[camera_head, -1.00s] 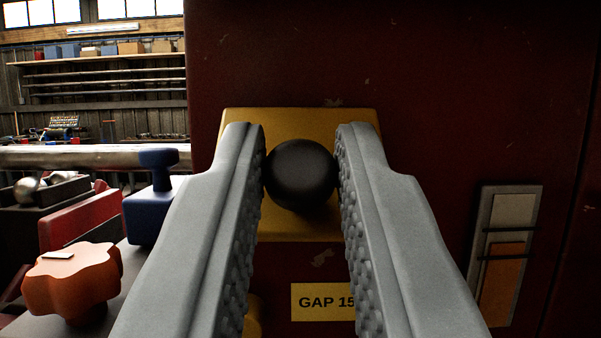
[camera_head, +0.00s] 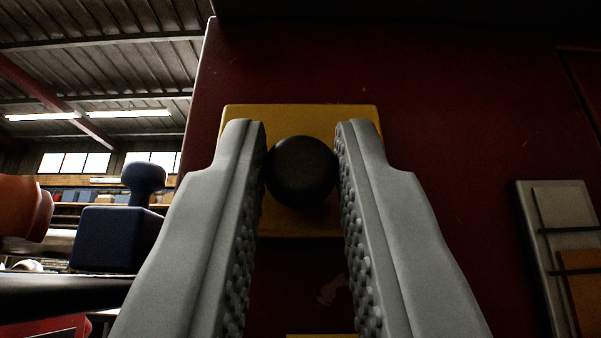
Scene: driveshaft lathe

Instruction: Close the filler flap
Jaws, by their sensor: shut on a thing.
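The filler flap is a yellow plate (camera_head: 300,118) in front of a dark red machine face. A round black knob (camera_head: 301,172) sticks out from its middle toward me. My gripper (camera_head: 301,170) is shut on the knob, with one grey ribbed finger on each side of it. The fingers cover the plate's lower left and right parts. The plate's hinge and the gap behind it cannot be made out.
The dark red machine wall (camera_head: 460,120) fills the right side. A framed grey and orange panel (camera_head: 563,250) is at the right edge.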

